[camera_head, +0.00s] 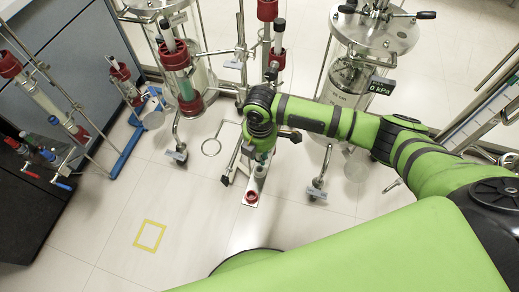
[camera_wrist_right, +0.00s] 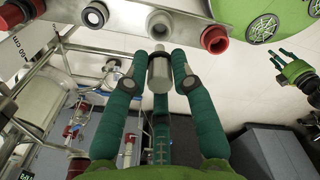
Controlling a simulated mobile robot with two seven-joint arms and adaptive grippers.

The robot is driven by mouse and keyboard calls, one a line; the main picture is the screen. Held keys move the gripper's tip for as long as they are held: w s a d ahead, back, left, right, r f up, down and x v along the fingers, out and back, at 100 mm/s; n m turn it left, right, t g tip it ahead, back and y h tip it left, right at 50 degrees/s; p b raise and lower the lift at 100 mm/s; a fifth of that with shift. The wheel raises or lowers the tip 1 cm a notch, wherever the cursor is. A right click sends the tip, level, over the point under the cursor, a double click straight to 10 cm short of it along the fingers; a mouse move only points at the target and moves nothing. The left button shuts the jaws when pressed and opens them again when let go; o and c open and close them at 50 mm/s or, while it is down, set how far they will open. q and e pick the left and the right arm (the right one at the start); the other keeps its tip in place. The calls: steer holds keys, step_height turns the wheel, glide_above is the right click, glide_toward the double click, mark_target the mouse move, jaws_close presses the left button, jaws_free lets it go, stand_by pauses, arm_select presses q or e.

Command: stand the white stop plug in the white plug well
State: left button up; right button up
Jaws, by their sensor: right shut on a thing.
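The plug's end points toward the metal plate (camera_wrist_right: 125,19) with several round wells. The white plug well (camera_wrist_right: 160,24) lies just beyond the plug's end; whether they touch, I cannot tell. In the head view my right gripper (camera_head: 262,152) is over the narrow plate (camera_head: 252,187), near a pale well (camera_head: 260,171); the plug is largely hidden there. Part of what looks like my left gripper (camera_wrist_right: 284,57) shows at the right wrist view's edge.
In the head view, glass columns with red caps (camera_head: 178,60) stand behind, beside a large glass vessel (camera_head: 350,75). Floor around the yellow square (camera_head: 150,236) is clear.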

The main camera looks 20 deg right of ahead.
mark_target(259, 163)
steer(key=shift+f+b, duration=0.5)
steer(key=shift+f, duration=0.85)
steer(key=shift+r+p, duration=0.1)
steer(key=shift+p, duration=0.25)
steer(key=shift+p, duration=0.5)
steer(key=shift+p, duration=0.35)
stand_by(0.4)
steer(key=shift+f+b, duration=0.85)
steer(key=shift+f, duration=0.85)
steer(key=o, duration=1)
steer(key=shift+r, duration=0.1)
